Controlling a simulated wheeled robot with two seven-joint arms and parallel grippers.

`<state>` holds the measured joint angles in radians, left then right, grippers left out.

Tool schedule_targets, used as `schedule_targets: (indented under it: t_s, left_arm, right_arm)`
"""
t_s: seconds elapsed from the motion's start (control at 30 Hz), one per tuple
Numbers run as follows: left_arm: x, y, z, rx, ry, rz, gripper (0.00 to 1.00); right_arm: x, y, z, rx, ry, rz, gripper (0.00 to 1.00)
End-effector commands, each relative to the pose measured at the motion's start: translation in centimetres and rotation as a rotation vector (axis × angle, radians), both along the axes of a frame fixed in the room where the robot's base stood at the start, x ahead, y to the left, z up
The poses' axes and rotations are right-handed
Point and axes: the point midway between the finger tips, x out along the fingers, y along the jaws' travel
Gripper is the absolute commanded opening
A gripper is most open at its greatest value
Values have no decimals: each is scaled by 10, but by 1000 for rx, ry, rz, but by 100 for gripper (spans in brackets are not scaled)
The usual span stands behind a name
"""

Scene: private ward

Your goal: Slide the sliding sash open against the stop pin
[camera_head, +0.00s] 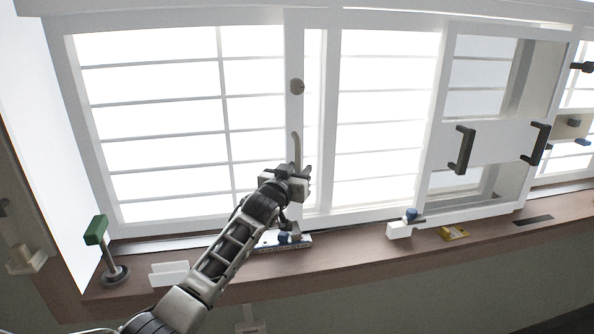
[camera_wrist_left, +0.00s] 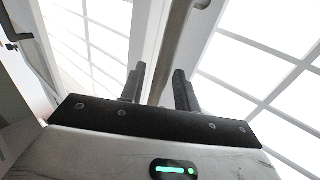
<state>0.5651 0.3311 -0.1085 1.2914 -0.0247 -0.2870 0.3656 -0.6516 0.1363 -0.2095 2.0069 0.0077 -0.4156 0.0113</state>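The window has a wide left sash with a white upright stile (camera_head: 294,55). My left gripper (camera_head: 304,172) is at the handle's lower end. In the left wrist view its two dark fingers (camera_wrist_left: 159,84) are apart, and the pale handle (camera_wrist_left: 178,35) runs up from the gap between them. I cannot tell whether they touch it. A white block with a blue top (camera_head: 402,226) sits on the sill track; I cannot tell if it is the stop pin. My right gripper is not in view.
The brown sill (camera_head: 345,258) carries a green-headed post (camera_head: 97,232), a white holder (camera_head: 170,273), a blue-topped fitting (camera_head: 288,238) beneath my arm and a yellow piece (camera_head: 454,233). A panel at right has two dark handles (camera_head: 462,150).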

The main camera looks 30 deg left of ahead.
Motion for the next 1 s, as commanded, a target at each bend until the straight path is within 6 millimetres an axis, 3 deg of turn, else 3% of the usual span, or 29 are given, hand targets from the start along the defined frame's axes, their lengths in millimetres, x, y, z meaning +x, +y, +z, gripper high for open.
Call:
schedule_targets:
  t_s: [0.23, 0.37, 0.8, 1.0]
  left_arm:
    - [-4, 0, 0, 0, -1, 0, 32]
    - [-17, -1, 0, 0, -1, 0, 32]
    - [-113, -11, -2, 0, 1, -1, 32]
    - [-145, -14, -1, 0, 1, 0, 32]
  right_arm:
    - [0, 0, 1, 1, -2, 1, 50]
    - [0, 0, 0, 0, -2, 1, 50]
    - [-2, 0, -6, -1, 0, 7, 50]
    - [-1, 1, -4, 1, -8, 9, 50]
